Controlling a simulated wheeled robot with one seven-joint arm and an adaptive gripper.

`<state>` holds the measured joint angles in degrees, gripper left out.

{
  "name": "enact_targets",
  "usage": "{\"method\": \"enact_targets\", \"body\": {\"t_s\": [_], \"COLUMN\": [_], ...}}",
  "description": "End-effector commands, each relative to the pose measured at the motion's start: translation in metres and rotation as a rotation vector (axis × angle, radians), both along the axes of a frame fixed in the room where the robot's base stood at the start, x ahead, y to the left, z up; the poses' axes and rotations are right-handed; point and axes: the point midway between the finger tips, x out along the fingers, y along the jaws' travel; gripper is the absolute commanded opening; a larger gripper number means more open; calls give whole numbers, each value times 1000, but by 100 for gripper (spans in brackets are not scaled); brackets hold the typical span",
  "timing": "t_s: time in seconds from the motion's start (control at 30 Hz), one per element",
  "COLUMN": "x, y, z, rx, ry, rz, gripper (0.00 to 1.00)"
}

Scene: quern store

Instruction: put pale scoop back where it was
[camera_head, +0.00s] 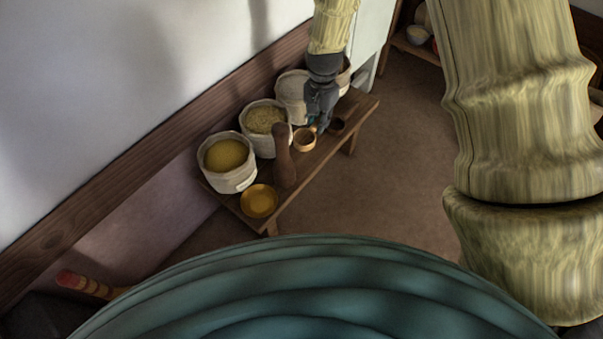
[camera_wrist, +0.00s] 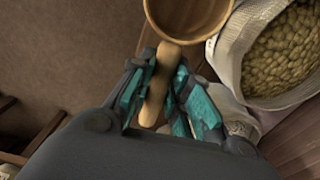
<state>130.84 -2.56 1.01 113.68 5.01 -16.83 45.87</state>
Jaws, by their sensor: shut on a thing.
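The pale scoop has a round wooden bowl (camera_wrist: 190,14) and a straight light handle (camera_wrist: 158,84). In the wrist view my gripper (camera_wrist: 162,90) is shut on the handle, with its teal pads on either side. The bowl lies beyond the fingertips at the top edge, partly cut off. In the head view the scoop's bowl (camera_head: 304,141) shows just below my gripper (camera_head: 316,125), at the bench. I cannot tell whether the bowl touches the bench top. Its handle is mostly hidden there by the fingers.
A wooden bench (camera_head: 316,163) carries cloth sacks of grain (camera_head: 226,155), (camera_head: 264,121), (camera_head: 291,90).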

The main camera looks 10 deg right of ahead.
Motion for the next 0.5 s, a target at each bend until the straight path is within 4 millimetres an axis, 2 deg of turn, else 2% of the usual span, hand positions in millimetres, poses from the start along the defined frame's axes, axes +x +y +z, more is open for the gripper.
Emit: {"method": "enact_targets", "body": {"t_s": [0.03, 0.37, 0.5], "x": [2, 6, 6], "y": [0, 1, 1], "z": [-11, -19, -32], "rx": [-3, -8, -8], "ry": [0, 9, 10], "rz": [-13, -69, -71], "gripper": [0, 0, 0]}}
